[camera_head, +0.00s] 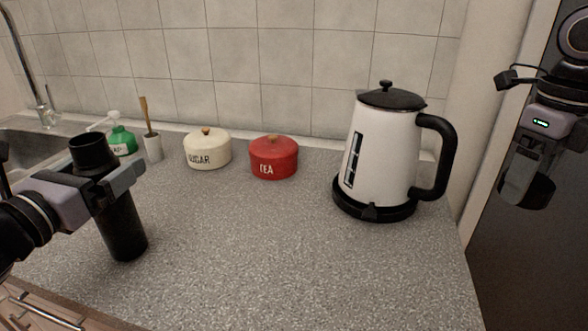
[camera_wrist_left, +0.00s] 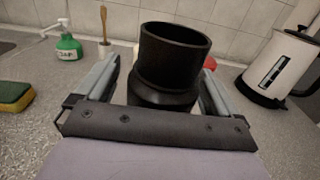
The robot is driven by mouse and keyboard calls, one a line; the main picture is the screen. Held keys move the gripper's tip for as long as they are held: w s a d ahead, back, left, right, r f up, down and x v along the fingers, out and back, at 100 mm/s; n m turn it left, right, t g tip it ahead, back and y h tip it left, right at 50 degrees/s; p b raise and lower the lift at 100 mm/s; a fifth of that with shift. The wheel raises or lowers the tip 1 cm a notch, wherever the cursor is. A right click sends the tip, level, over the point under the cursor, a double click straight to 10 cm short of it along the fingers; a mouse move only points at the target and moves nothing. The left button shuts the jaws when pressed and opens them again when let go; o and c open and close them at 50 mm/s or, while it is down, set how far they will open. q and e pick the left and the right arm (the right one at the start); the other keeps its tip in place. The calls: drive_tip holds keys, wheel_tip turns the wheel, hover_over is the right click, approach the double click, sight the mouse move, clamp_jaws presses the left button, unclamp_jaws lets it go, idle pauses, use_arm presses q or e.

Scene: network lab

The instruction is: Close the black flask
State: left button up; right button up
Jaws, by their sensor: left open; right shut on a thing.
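The black flask (camera_head: 125,225) stands upright on the grey counter at the left, its mouth uncovered. Its open neck also shows in the left wrist view (camera_wrist_left: 173,58). My left gripper (camera_head: 118,180) is around the flask's upper part, with its open fingers on either side of the neck. Whether the fingers touch it I cannot tell. My right gripper (camera_head: 535,155) is at the far right, in front of a dark panel, shut on a black, round, cap-like piece (camera_head: 527,193) held in the air, well apart from the flask.
A white kettle (camera_head: 378,150) on a black base stands at the right of the counter. A red tea jar (camera_head: 273,158), a cream sugar jar (camera_head: 207,150), a brush and a green soap bottle (camera_head: 123,140) line the back. The middle front counter (camera_head: 270,260) is clear.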

use_arm(q)
drive_tip(key=shift+w+d, duration=0.3)
drive_tip(key=shift+w, duration=0.15)
use_arm(e)
drive_tip(key=shift+w+d+f, duration=0.15)
drive_tip(key=shift+w+f, duration=0.05)
drive_tip(key=shift+w, duration=0.35)
use_arm(q)
drive_tip(key=shift+s, duration=0.1)
use_arm(e)
drive_tip(key=shift+s+r, duration=0.1)
use_arm(q)
drive_tip(key=shift+r, duration=0.1)
drive_tip(key=c, duration=1.7)
drive_tip(key=shift+o, duration=0.2)
wheel_tip(320, 180, up, 20)
drive_tip(key=p, duration=0.7)
use_arm(e)
wheel_tip(320, 180, up, 7)
drive_tip(key=shift+r, duration=0.2)
